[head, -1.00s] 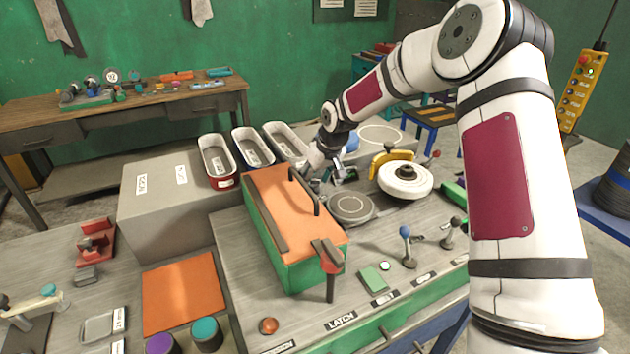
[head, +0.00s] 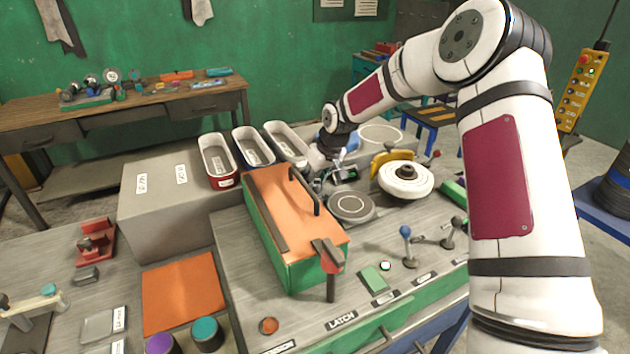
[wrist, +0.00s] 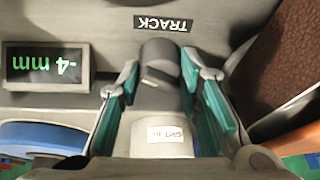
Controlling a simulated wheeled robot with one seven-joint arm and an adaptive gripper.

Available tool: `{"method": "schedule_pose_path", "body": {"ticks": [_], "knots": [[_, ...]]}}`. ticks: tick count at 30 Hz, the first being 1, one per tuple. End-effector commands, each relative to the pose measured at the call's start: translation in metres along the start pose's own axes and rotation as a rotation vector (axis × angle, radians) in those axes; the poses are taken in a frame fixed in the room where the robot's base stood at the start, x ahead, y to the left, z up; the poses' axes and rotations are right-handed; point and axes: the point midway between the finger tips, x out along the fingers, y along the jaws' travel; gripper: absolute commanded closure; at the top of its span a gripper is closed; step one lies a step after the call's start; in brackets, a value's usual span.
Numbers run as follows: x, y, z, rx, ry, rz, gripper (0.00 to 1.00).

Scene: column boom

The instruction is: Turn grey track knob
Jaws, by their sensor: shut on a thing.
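The grey track knob (wrist: 160,58) is a dark grey round knob with a light mark line on its face, below the upside-down TRACK label (wrist: 163,23) in the wrist view. My gripper (wrist: 160,72) has its two teal fingers on either side of the knob and is shut on it. In the head view my gripper (head: 328,180) is behind the orange-topped green box, small and partly hidden, and I cannot make out the knob there. A small display (wrist: 46,65) beside the knob shows green upside-down characters that look like -4 mm.
A white labelled cylinder (wrist: 163,137) lies nearer the camera between the fingers in the wrist view. A blue round part (wrist: 42,138) is at lower left. The orange-topped box (head: 285,225), a grey disc (head: 351,205) and a white wheel (head: 405,179) stand close by in the head view.

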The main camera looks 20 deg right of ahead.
Motion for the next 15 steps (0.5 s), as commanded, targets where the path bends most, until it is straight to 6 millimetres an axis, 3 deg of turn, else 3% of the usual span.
{"method": "schedule_pose_path", "body": {"ticks": [15], "knots": [[0.0027,0.0032,-0.0013,-0.361,-0.018,-0.154,0.96]]}}
